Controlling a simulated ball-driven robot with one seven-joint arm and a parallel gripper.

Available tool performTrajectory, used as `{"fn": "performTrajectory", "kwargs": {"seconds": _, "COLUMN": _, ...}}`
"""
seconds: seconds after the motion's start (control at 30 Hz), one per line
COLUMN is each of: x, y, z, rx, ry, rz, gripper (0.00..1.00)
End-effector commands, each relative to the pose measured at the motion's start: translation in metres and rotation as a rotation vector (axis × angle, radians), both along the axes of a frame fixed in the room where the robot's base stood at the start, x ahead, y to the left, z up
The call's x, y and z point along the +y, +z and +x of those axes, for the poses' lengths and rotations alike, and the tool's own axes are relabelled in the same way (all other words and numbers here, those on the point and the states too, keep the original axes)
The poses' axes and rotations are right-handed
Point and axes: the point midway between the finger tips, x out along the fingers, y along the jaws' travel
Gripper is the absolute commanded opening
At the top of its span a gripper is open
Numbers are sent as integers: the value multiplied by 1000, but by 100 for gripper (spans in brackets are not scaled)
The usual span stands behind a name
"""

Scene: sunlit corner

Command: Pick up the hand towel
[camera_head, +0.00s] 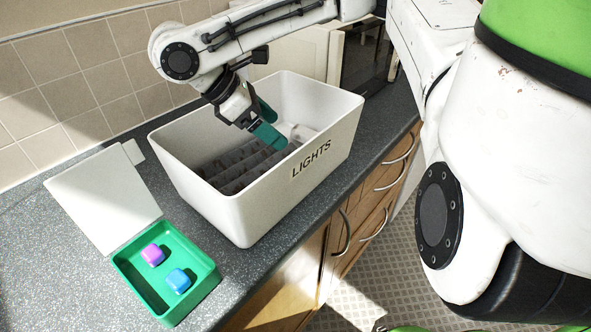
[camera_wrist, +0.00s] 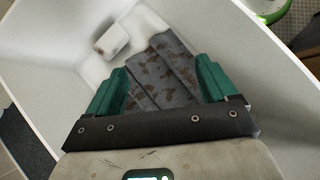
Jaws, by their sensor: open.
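The hand towel (camera_wrist: 163,65) looks grey with brownish blotches and lies folded inside the white bin marked LIGHTS (camera_head: 202,197). In the head view the towel (camera_head: 232,168) shows as dark folds on the bin floor, partly hidden by the near wall and my gripper. My gripper (camera_head: 268,124) is over the bin opening, pointing down into it. In the wrist view its teal fingers (camera_wrist: 160,82) are spread apart, with the towel visible between and beyond them. I see nothing held.
A small white object (camera_wrist: 112,40) lies in the bin beside the towel. A green box (camera_head: 137,286) with a pink cube (camera_head: 153,255) and a blue cube (camera_head: 179,281) stands front left, its white lid (camera_head: 103,197) open. The tiled wall (camera_head: 75,85) runs behind the counter.

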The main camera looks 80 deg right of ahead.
Motion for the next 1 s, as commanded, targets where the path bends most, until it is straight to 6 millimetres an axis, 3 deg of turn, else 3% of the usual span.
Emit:
{"fn": "performTrajectory", "kwargs": {"seconds": 0.27, "x": -2, "y": -18, "z": -4, "rx": 0, "ry": -1, "rz": -1, "gripper": 85}}
{"fn": "performTrajectory", "kwargs": {"seconds": 0.8, "x": -18, "y": -68, "z": -41, "rx": 0, "ry": -1, "rz": 0, "gripper": 85}}
{"fn": "performTrajectory", "kwargs": {"seconds": 1.0, "x": -22, "y": -77, "z": -53, "rx": 1, "ry": -1, "rz": 3, "gripper": 85}}
